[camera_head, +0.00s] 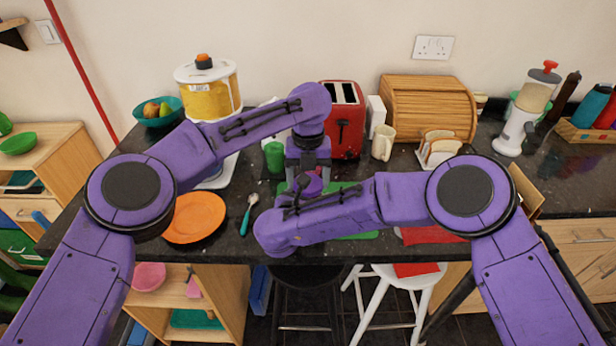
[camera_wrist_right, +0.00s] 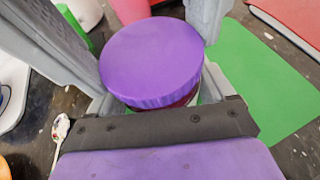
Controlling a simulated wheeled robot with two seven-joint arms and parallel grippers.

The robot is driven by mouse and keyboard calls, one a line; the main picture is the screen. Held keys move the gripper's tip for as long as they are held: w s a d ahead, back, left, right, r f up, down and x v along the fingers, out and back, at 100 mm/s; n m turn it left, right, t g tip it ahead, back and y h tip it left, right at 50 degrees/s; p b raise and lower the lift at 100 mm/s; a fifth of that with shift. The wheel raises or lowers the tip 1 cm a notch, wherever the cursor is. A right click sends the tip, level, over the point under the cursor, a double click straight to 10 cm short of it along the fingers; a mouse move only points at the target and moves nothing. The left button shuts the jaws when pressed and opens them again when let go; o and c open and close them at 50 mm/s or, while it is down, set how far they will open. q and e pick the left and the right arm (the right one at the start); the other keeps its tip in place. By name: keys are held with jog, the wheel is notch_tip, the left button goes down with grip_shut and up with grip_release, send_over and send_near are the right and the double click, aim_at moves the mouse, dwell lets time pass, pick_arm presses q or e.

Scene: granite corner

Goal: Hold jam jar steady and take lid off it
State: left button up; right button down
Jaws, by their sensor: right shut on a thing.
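The jam jar (camera_wrist_right: 188,101) stands upright with its round purple lid (camera_wrist_right: 150,62) on top; a thin strip of dark red jar shows under the lid's edge. In the head view the purple lid (camera_head: 313,184) shows under my left gripper (camera_head: 308,166), which comes straight down from above. Its grey fingers are spread apart on either side of the lid. My right gripper (camera_wrist_right: 160,108) is shut low on the jar from the front. In the head view my right forearm hides it and most of the jar.
A green mat (camera_wrist_right: 262,85) lies under and right of the jar. A green cup (camera_head: 274,156) stands left of my left gripper, and a red toaster (camera_head: 343,120) behind right. An orange plate (camera_head: 195,217) and a teal spoon (camera_head: 248,212) lie at the left.

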pick_arm(q)
jog(key=n, duration=0.3)
jog(key=shift+d, duration=0.1)
pick_arm(e)
jog(key=shift+a, duration=0.1)
pick_arm(q)
jog(key=o, duration=1.1)
jog(key=shift+o, duration=0.2)
